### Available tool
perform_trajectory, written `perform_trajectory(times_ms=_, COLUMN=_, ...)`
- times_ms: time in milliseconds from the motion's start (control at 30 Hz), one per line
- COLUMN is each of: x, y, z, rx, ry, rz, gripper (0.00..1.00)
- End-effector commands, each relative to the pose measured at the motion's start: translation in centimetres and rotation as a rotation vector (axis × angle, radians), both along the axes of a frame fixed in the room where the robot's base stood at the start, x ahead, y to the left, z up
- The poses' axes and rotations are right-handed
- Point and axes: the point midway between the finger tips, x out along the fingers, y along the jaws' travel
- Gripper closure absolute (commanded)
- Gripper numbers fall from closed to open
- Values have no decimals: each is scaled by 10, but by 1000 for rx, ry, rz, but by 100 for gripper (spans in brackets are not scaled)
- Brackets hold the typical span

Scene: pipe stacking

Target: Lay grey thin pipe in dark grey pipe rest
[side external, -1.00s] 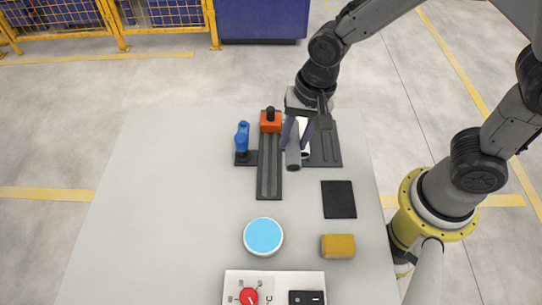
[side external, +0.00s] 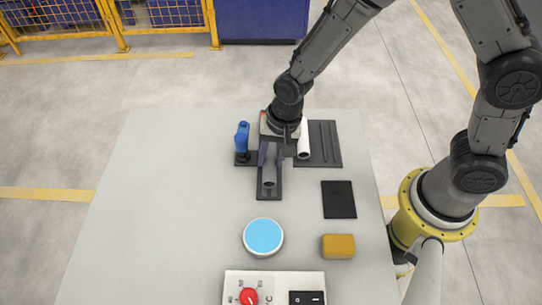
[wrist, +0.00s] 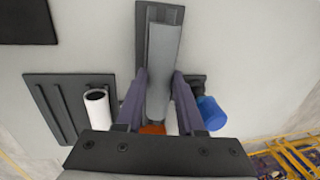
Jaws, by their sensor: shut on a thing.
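The grey thin pipe (side external: 269,178) is held between the fingers of my gripper (side external: 270,160), which is shut on it. In the wrist view the pipe (wrist: 163,65) runs lengthwise between the two fingertips (wrist: 161,78). The dark grey pipe rest (side external: 268,195) lies under the pipe, roughly in line with it. The rest also shows beside and beyond the pipe in the wrist view (wrist: 142,40). My gripper and the pipe hide most of the rest. I cannot tell whether the pipe touches the rest.
A white pipe (side external: 304,143) lies on a dark grooved rack (side external: 325,150) to the right. An orange block (wrist: 152,128) is mostly hidden by my gripper. A black pad (side external: 338,199), yellow block (side external: 338,246) and blue-topped disc (side external: 263,236) lie nearer.

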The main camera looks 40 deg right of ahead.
Motion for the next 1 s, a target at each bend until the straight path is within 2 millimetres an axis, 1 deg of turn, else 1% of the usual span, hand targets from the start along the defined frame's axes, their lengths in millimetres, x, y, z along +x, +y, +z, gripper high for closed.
perform_trajectory(times_ms=567, x=0, y=0, z=-12, rx=0, ry=0, rz=0, gripper=100)
perform_trajectory(times_ms=600, x=0, y=0, z=-12, rx=-1, ry=1, rz=0, gripper=61)
perform_trajectory(times_ms=733, x=-1, y=-1, z=-13, rx=-1, ry=3, rz=0, gripper=38)
perform_trajectory(times_ms=767, x=-1, y=-1, z=-13, rx=-2, ry=3, rz=0, gripper=33)
perform_trajectory(times_ms=1000, x=-3, y=-2, z=-15, rx=-5, ry=11, rz=0, gripper=33)
